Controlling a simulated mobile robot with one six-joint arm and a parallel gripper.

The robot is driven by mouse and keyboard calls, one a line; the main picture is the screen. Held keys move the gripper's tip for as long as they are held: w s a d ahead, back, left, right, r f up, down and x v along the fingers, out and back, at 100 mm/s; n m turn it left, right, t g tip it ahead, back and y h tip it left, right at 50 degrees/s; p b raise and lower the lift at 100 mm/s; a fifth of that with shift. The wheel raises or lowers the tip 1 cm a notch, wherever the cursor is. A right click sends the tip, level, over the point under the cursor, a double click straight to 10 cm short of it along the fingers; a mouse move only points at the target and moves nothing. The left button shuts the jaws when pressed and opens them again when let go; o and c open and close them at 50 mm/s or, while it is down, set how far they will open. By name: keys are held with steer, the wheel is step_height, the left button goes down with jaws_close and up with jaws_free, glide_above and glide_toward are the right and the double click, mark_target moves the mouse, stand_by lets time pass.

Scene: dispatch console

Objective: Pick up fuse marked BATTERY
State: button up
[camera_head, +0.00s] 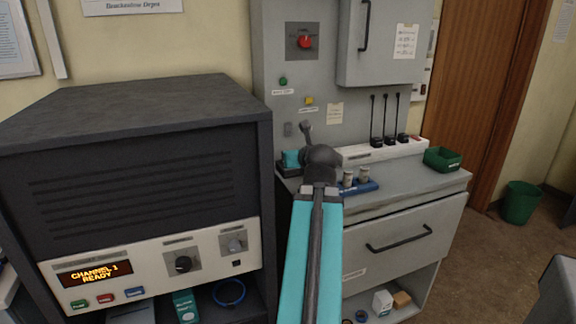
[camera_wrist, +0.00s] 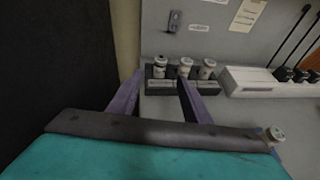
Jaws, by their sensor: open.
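In the wrist view a dark rack (camera_wrist: 160,87) holds three pale, dark-banded fuses: a left fuse (camera_wrist: 160,66), a middle fuse (camera_wrist: 185,67) and a right fuse (camera_wrist: 207,69). Their markings are too small to read, so I cannot tell which is BATTERY. My gripper (camera_wrist: 161,76) is open and empty. Its two fingers point at the rack, with the left fuse showing between the tips and the right tip close to the middle fuse. In the head view two more fuses (camera_head: 348,178) (camera_head: 364,174) stand in a blue rack (camera_head: 362,188); my arm hides most of the dark rack.
A dark console cabinet (camera_head: 140,150) stands close on the left. A white strip with black levers (camera_head: 384,148) and a green bin (camera_head: 442,159) are on the counter's right. The grey panel (camera_head: 345,105) rises behind. The counter's right front is clear.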

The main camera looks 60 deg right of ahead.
steer(key=shift+w+d+r+p, duration=0.1)
steer(key=shift+w+d+p, duration=0.05)
steer(key=shift+p, duration=0.55)
steer(key=p+x, duration=0.2)
steer(key=p, duration=0.2)
steer(key=shift+w+d+p, duration=0.1)
steer(key=shift+w+p, duration=0.05)
steer(key=shift+p, duration=0.65)
steer(key=shift+w+d+f+p, duration=0.25)
steer(key=shift+w+d+p, duration=0.1)
steer(key=shift+p, duration=0.75)
steer(key=p+x, duration=0.2)
steer(key=p, duration=0.3)
steer(key=shift+x, duration=1.5)
steer(key=shift+s+f, duration=0.1)
steer(key=shift+f, duration=0.1)
